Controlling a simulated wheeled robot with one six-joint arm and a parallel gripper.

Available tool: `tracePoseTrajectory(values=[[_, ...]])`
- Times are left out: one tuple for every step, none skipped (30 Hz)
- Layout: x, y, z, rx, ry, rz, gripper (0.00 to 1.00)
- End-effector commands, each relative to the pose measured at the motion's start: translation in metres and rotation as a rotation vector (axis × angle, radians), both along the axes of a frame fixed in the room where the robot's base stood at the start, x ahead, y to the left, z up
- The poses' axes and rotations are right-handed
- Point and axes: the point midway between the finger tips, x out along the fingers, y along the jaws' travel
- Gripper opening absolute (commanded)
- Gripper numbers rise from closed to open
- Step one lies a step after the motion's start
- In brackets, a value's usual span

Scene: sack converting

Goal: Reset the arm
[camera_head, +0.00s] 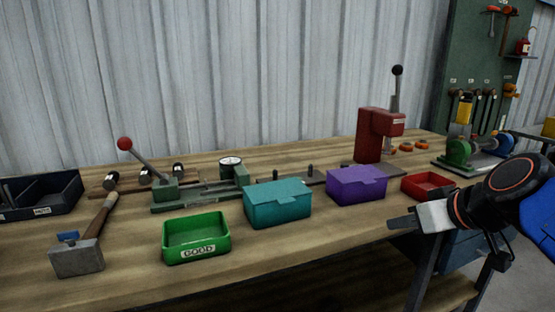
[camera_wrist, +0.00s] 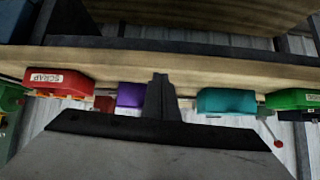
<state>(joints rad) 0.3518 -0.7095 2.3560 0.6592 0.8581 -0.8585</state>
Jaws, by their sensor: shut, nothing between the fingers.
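My gripper (camera_head: 402,223) is shut and empty. In the head view it points left, just off the front edge of the workbench at the right, with my arm reaching in from the right edge. In the wrist view the closed fingers (camera_wrist: 160,98) show dark at the middle, with nothing between them. The wrist view is upside down, with the bench edge (camera_wrist: 150,62) running across it. The gripper touches none of the boxes.
On the workbench (camera_head: 330,238) stand a green GOOD tray (camera_head: 197,240), a teal box (camera_head: 277,204), a purple box (camera_head: 356,186) and a red tray (camera_head: 427,184), labelled SCRAP in the wrist view. A mallet (camera_head: 78,256) lies left. A red press (camera_head: 380,135) stands behind.

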Motion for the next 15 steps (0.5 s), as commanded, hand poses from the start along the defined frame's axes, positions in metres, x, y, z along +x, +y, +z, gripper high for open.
tracePoseTrajectory(values=[[-0.010, 0.007, -0.017, 0.003, 0.051, 0.002, 0.00], [-0.016, 0.010, -0.028, 0.005, 0.086, -0.005, 0.00], [-0.025, 0.012, -0.041, 0.003, 0.132, -0.017, 0.00], [-0.032, 0.014, -0.052, 0.002, 0.166, -0.026, 0.00], [-0.039, 0.015, -0.062, -0.001, 0.197, -0.037, 0.00], [-0.048, 0.015, -0.074, -0.009, 0.237, -0.054, 0.00], [-0.054, 0.015, -0.083, -0.015, 0.266, -0.068, 0.00], [-0.060, 0.015, -0.092, -0.023, 0.292, -0.082, 0.00], [-0.068, 0.013, -0.102, -0.034, 0.325, -0.101, 0.00], [-0.074, 0.012, -0.110, -0.042, 0.346, -0.117, 0.00], [-0.079, 0.010, -0.116, -0.052, 0.364, -0.132, 0.00], [-0.085, 0.008, -0.123, -0.064, 0.385, -0.152, 0.00], [-0.089, 0.006, -0.128, -0.072, 0.398, -0.167, 0.00], [-0.093, 0.004, -0.132, -0.080, 0.409, -0.178, 0.00], [-0.096, 0.002, -0.137, -0.089, 0.420, -0.194, 0.00]])
